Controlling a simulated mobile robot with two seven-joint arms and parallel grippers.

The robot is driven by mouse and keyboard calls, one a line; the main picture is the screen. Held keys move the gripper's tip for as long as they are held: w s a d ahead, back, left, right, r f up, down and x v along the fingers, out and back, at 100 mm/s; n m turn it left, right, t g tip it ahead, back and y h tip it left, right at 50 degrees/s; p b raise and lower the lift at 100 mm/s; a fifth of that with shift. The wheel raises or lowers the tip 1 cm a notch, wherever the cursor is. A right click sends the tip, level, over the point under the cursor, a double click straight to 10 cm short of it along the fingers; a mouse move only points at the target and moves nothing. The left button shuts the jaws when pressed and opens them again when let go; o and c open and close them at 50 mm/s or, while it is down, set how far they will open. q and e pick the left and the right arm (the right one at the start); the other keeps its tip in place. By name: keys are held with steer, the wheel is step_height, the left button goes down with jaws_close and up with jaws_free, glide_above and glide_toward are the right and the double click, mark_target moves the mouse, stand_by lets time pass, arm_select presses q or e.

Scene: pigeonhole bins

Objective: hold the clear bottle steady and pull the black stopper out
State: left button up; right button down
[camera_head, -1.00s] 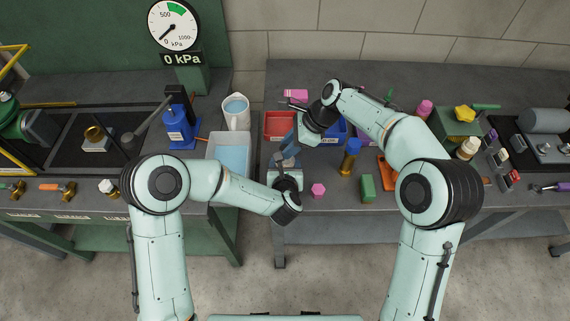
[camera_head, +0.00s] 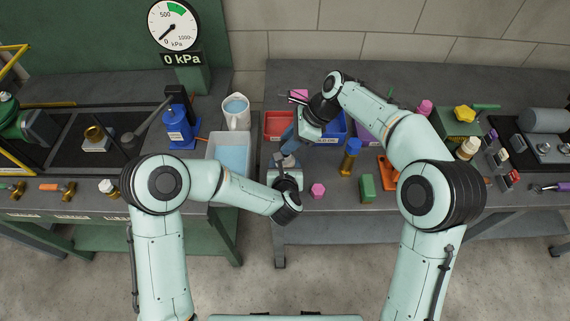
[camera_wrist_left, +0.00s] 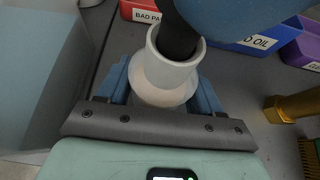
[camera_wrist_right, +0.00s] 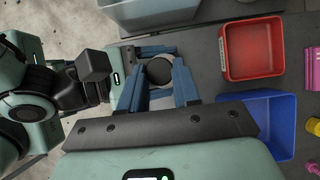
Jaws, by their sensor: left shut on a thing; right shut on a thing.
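The clear bottle (camera_wrist_left: 165,82) stands between my left gripper's blue fingers, its pale round neck facing up in the left wrist view. My left gripper (camera_head: 286,163) is shut on it. The black stopper (camera_wrist_left: 178,38) shows as a dark column at the bottle's mouth; its lower end is inside the rim, and I cannot tell how deep. My right gripper (camera_wrist_right: 160,74) is shut on the stopper, whose dark round top (camera_wrist_right: 160,71) shows between its blue fingers. A blue finger of it covers the stopper's upper part in the left wrist view.
A red bin (camera_head: 277,126) and a blue bin (camera_head: 333,132) stand just behind the grippers. A water tub (camera_head: 229,152) is to the left. A pink hexagonal piece (camera_head: 317,190), a blue-topped brass piece (camera_head: 350,157) and a green block (camera_head: 367,188) lie to the right.

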arm_select(q)
steer(key=shift+s+f, duration=0.1)
steer(key=shift+f, duration=0.05)
arm_select(e)
steer(key=shift+r, duration=1.95)
arm_select(q)
steer(key=o, duration=1.2)
steer(key=shift+o, duration=0.2)
steer(key=v, duration=1.2)
